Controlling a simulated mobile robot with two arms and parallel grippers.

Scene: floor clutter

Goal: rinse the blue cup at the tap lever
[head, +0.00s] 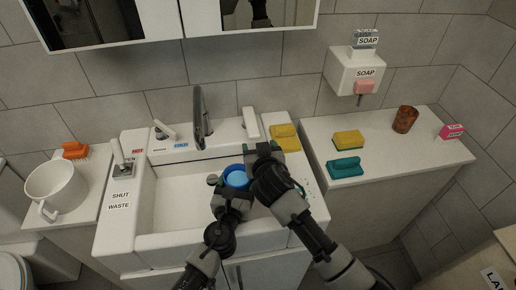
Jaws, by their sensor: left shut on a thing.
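The blue cup (236,179) is above the right side of the white basin (170,200). My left gripper (234,192) is shut on it from below and hides part of it. The dark tap spout (200,115) rises at the back of the basin, behind and left of the cup. A tap lever (164,130) stands at the back left, near the red and blue labels. My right gripper (264,155) is beside the cup on its right; its fingers are too hidden to tell open from shut. No water stream can be made out.
A waste lever (121,160) is on the basin's left rim. A white mug (57,187) and orange brush (75,150) are at left.

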